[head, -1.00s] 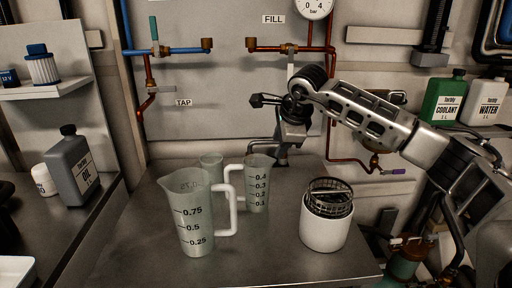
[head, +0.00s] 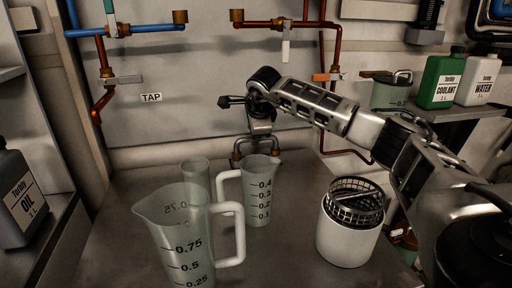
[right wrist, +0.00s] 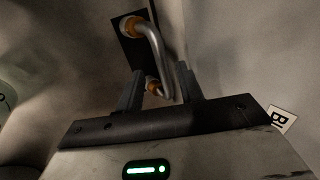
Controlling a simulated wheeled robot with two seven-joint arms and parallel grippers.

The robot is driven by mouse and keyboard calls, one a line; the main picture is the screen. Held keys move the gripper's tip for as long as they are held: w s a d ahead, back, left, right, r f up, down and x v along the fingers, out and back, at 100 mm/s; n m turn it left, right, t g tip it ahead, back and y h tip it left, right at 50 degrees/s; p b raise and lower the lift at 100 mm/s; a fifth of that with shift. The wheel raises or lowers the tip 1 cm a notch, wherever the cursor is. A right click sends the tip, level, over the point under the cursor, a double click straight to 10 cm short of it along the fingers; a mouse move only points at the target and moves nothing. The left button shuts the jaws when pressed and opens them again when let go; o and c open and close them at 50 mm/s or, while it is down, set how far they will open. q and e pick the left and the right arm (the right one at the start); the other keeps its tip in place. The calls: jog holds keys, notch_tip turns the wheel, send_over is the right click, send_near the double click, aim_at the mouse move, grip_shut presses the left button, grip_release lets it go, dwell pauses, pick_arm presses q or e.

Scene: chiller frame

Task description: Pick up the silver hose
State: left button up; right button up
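The silver hose (head: 238,148) is a short bent tube with copper-coloured end fittings, low on the back wall behind the jugs. In the right wrist view the hose (right wrist: 157,45) curves from an upper orange fitting down toward a lower one. My right gripper (head: 260,134) points down at the hose and hides its middle in the head view. In the right wrist view my right gripper (right wrist: 160,72) has its two fingers apart. The hose's lower part shows in the gap, with space beside the fingers; contact is not visible. My left gripper is out of view.
A large measuring jug (head: 178,235), a smaller jug (head: 260,205) and a clear beaker (head: 195,173) stand on the bench before the hose. A white canister (head: 345,240) with a mesh basket (head: 356,198) stands right. Blue and copper pipes line the wall.

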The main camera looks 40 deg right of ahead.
jog(key=x, duration=0.5)
jog(key=shift+w+d, duration=0.1)
jog(key=shift+d, duration=0.05)
grip_shut()
jog(key=shift+r, duration=0.1)
